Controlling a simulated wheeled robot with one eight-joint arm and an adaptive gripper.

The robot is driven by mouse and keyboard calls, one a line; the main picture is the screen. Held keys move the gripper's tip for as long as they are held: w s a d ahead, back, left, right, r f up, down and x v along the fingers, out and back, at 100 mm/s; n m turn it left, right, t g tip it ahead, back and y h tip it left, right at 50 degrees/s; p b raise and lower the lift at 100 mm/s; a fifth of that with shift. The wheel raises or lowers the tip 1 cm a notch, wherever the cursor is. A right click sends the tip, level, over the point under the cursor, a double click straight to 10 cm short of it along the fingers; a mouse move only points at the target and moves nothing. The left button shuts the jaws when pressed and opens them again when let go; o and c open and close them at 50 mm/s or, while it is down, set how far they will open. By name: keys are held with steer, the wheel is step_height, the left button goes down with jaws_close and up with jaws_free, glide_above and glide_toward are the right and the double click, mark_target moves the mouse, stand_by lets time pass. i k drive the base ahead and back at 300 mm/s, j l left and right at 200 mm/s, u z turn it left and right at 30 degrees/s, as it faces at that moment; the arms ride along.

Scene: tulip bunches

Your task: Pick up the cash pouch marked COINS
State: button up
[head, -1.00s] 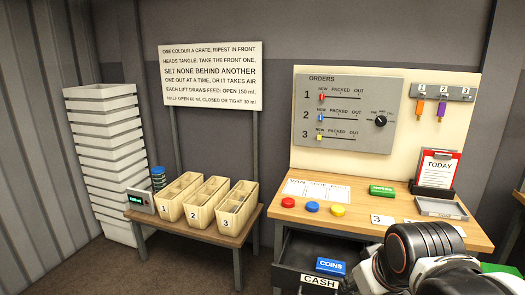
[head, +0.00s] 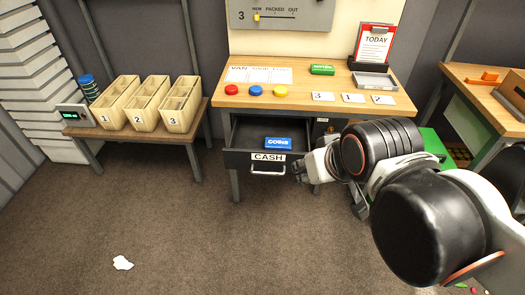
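The blue pouch marked COINS (head: 278,143) lies in the open drawer (head: 245,135) under the wooden desk, near the drawer's front. The drawer front carries a CASH label and a metal handle. My gripper (head: 303,168) is just right of the drawer's front corner, to the right of the pouch and apart from it. My arm reaches in from the lower right. The fingers are small and partly hidden by the wrist, so their opening is not clear. No pouch shows in them.
The desk top (head: 220,97) above the drawer holds red, blue and yellow buttons, number cards and a green pouch (head: 322,69). Numbered wooden crates (head: 118,103) stand on a low table at left. A white scrap (head: 122,263) lies on the otherwise open floor in front.

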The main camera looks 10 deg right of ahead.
mark_target(271, 143)
steer(key=i+l, duration=0.5)
steer(key=i+l+z, duration=0.1)
steer(key=i+l, duration=0.35)
steer(key=i, duration=0.25)
